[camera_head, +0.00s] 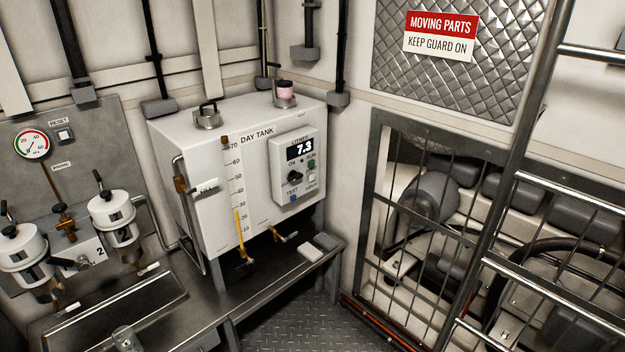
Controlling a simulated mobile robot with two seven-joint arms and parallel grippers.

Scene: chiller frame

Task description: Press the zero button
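The day tank (215,165) is a white box on a bench in the middle left. Its meter panel (297,165) has a display (300,149) reading 7.3. Below the display are a black knob (295,176), a green button (311,164) at the upper right, a pale square button (312,178) at the lower right and a blue button (293,197) at the lower left. The small label under the pale button is too blurred to read, so I cannot tell for certain which button is zero. Neither gripper is in view.
A yellow-filled level gauge (239,215) and levers stick out from the tank front. Two filter housings (113,219) stand at left. A barred guard (425,230) and metal rails (560,290) stand at right. The tread-plate floor (295,325) in the middle is clear.

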